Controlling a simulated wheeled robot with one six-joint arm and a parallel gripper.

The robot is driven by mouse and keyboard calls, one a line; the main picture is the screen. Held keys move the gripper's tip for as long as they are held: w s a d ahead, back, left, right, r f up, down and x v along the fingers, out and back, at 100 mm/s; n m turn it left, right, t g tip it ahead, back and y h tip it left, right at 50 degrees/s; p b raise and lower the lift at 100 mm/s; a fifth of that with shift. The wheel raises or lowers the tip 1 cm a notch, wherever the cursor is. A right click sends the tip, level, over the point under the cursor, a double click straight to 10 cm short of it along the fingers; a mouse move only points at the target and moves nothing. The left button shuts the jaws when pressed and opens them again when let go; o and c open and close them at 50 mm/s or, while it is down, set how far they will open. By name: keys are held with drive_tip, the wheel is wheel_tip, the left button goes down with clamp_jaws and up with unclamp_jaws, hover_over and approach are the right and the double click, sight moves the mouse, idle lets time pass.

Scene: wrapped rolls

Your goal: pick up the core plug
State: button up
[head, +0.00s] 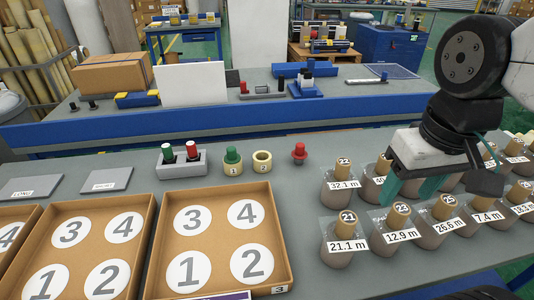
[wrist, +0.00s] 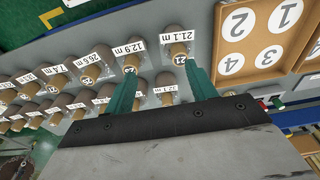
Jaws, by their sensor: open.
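A red core plug (head: 299,152) stands alone on the grey table. A green plug (head: 232,154) sits in the cardboard core marked 1. The core marked 2 (head: 262,162) beside it looks empty. A grey holder (head: 181,163) bears one green-topped and one red-topped plug. My gripper (head: 410,188) is open and empty above the wrapped rolls, to the right of the lone red plug. The wrist view shows its teal fingers (wrist: 160,72) apart over the rolls.
Several wrapped rolls (head: 342,242) with length tags crowd the right of the table. Two brown trays with numbered circles, one at the middle (head: 283,262), fill the left front. Two flat grey plates (head: 106,180) lie at left. Bare table lies around the red plug.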

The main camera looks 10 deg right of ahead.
drive_tip(key=w+a+r, duration=0.1)
drive_tip(key=w+r, duration=0.1)
drive_tip(key=w, duration=1.2)
drive_tip(key=n+g, duration=0.1)
hover_over(299, 154)
drive_tip(key=w, duration=0.2)
wheel_tip(299, 154, down, 20)
drive_tip(key=shift+d+r, duration=0.1)
drive_tip(key=shift+d, duration=0.05)
wheel_tip(299, 154, down, 3)
drive_tip(key=shift+w+r, duration=0.1)
drive_tip(key=shift+w, duration=0.05)
drive_tip(key=f, duration=0.6)
drive_tip(key=shift+s+d, duration=0.15)
drive_tip(key=shift+s, duration=0.2)
drive_tip(key=shift+r, duration=0.1)
drive_tip(key=c, duration=0.6)
